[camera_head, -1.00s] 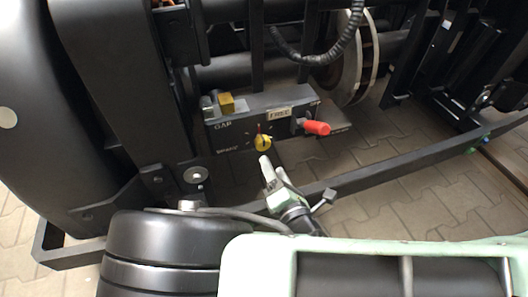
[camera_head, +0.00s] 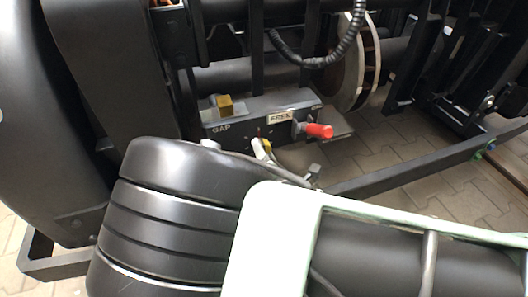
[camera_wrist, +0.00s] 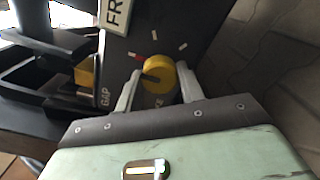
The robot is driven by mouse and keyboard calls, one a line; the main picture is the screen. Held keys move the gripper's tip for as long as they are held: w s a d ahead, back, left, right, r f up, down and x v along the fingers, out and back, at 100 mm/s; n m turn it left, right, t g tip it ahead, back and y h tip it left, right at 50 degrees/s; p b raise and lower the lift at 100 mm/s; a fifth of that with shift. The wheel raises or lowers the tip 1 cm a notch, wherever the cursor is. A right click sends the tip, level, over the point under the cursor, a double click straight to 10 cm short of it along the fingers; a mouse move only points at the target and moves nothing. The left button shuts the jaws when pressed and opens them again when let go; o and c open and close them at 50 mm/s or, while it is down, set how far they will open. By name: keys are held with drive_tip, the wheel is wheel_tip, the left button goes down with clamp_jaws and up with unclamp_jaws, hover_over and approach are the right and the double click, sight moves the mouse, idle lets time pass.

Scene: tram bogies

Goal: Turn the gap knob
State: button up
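The yellow gap knob (camera_wrist: 163,73) is on a dark panel in the wrist view. It is round, with a dark mark on its left side, a red mark beside it and white ticks around it. My gripper (camera_wrist: 159,78) is open, with one finger on each side of the knob. The fingers are close to it; I cannot tell whether they touch. In the head view, my gripper (camera_head: 261,150) is at the panel's front (camera_head: 225,134), and only a small yellow part of the knob (camera_head: 267,146) shows beside the fingers.
A red handle (camera_head: 319,130) sticks out at the panel's right. A yellow block (camera_head: 225,103) is on top at the left, and a label plate (camera_head: 281,117) is on the front. A dark frame bar (camera_head: 400,172) runs low at the right. A brake disc (camera_head: 350,65) stands behind.

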drive_tip(key=shift+r+m+p, duration=0.1)
drive_tip(key=shift+m+p, duration=0.2)
drive_tip(key=shift+p, duration=0.15)
drive_tip(key=shift+c, duration=0.4)
drive_tip(key=shift+s+m+p, duration=0.1)
drive_tip(key=shift+m+p, duration=4.7)
drive_tip(key=shift+m, duration=0.7)
drive_tip(key=o, duration=1)
